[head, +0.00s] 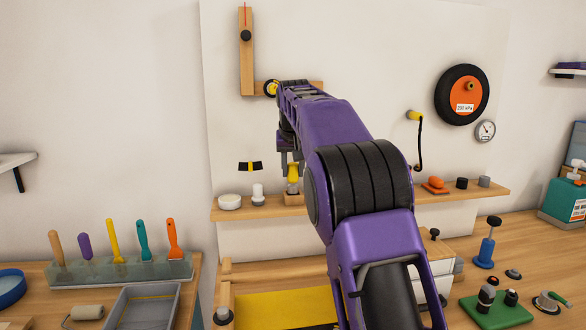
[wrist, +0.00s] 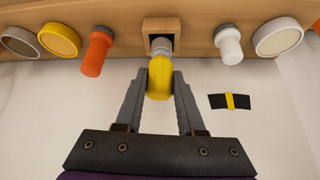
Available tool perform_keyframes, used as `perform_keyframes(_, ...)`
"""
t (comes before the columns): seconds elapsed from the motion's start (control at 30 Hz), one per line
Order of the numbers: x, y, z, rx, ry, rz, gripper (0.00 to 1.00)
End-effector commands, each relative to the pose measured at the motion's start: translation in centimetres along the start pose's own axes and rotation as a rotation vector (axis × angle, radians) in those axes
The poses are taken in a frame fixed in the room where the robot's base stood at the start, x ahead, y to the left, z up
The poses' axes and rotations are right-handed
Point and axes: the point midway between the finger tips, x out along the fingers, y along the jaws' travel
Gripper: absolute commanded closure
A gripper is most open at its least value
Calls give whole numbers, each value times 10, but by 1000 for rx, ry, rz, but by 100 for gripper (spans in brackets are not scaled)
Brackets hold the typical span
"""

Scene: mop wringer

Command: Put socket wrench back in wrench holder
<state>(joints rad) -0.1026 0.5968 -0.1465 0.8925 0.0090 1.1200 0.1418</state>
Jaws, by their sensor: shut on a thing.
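The socket wrench (head: 293,172) has a yellow handle and a grey lower end. It stands about upright over the wrench holder (head: 293,199), a small wooden block on the wall shelf. In the wrist view the yellow handle (wrist: 159,84) is between the two grey fingers of my gripper (wrist: 160,76), which is shut on it. The wrench's grey end meets the square opening of the holder (wrist: 149,24). How deep it sits in the opening I cannot tell. In the head view my arm hides part of the gripper and the shelf.
On the shelf (head: 470,190), a white peg (head: 258,194) and a white disc (head: 230,202) stand left of the holder. A black-and-yellow strip (head: 250,166) is on the wall.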

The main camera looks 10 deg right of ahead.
Motion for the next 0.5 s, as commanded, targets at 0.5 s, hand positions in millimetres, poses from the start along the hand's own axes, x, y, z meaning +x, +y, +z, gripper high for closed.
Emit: perform_keyframes(0.5,11,0,7,0,1,0,100)
